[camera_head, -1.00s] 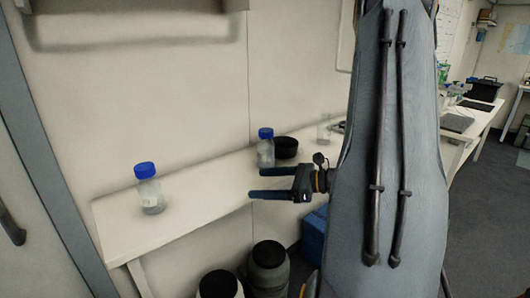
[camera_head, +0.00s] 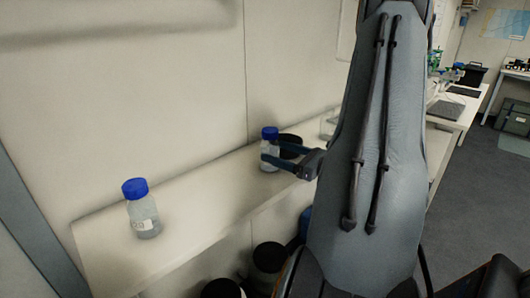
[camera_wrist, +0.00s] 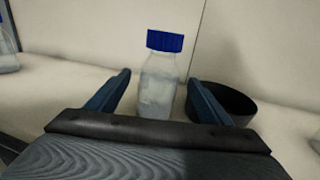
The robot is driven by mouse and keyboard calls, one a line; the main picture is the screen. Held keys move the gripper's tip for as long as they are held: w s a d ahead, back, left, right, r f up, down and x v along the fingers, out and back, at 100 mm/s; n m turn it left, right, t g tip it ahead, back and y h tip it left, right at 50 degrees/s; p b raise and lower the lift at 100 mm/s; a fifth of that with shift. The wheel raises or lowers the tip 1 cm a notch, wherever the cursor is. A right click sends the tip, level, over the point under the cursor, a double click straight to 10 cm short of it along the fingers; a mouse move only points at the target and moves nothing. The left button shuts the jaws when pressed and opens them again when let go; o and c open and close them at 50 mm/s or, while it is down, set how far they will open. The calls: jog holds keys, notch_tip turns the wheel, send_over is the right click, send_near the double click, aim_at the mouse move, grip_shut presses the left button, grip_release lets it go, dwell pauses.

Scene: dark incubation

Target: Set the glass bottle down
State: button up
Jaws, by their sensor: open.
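Two clear glass bottles with blue caps stand upright on the white bench. The nearer bottle (camera_head: 143,212) is at the bench's left end in the head view; a bottle at the left edge of the wrist view (camera_wrist: 6,50) appears to be the same one. The farther bottle (camera_head: 269,152) stands toward the back. In the wrist view this farther bottle (camera_wrist: 158,82) is upright between the spread fingers. My gripper (camera_head: 281,157) is open, its fingers on either side of that bottle, with visible gaps in the wrist view.
A black round bowl (camera_wrist: 226,104) stands just right of the farther bottle, close to my right finger. The white bench (camera_head: 200,205) is clear between the two bottles. Dark containers (camera_head: 268,258) stand below the bench. The wall is close behind.

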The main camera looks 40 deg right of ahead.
jog(key=p+x, duration=0.1)
jog(key=x, duration=0.1)
jog(key=p+x, duration=0.1)
jog(key=x, duration=0.1)
jog(key=r+p+x, duration=0.1)
jog(key=x, duration=0.2)
jog(key=shift+a, duration=0.1)
jog(key=shift+w+f+p, duration=0.15)
jog(key=shift+w+p, duration=0.15)
jog(key=shift+c, duration=0.5)
jog(key=c, duration=1.4)
jog(key=shift+c, duration=0.7)
